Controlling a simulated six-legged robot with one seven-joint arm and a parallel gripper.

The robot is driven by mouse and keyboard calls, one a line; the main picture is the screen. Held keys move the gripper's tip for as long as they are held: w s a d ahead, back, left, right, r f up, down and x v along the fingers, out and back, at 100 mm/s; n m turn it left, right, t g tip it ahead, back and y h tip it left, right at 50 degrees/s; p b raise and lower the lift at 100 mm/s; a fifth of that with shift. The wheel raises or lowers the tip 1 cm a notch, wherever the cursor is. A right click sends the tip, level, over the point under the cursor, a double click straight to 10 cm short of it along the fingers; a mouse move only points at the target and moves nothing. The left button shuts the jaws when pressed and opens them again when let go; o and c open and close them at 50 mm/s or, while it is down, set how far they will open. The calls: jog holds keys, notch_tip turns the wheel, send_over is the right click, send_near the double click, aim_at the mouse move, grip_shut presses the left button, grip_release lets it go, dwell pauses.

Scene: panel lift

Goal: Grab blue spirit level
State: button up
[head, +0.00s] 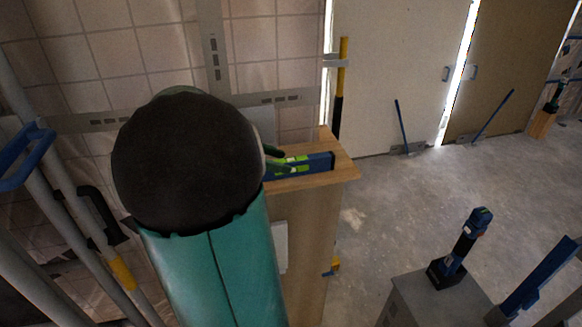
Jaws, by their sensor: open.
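The blue spirit level (320,162) lies on the wooden top of a cabinet (345,171) in the middle of the head view. It has bright green parts along its side, and its left end is hidden behind my arm. My gripper (277,160) shows only in part, just past the dark round joint of my arm. Its dark fingertips are open at the left part of the level. I cannot tell whether they touch it.
A tiled wall (100,60) with metal rails stands behind the cabinet. Poles with a blue handle (25,160) stand at the left. A grey box (420,300) bearing a dark blue tool (465,245) is at the lower right. The concrete floor (400,210) between is clear.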

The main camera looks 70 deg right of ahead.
jog(key=shift+x, duration=1.25)
jog(key=shift+w, duration=0.1)
grip_shut()
jog(key=shift+r, duration=0.15)
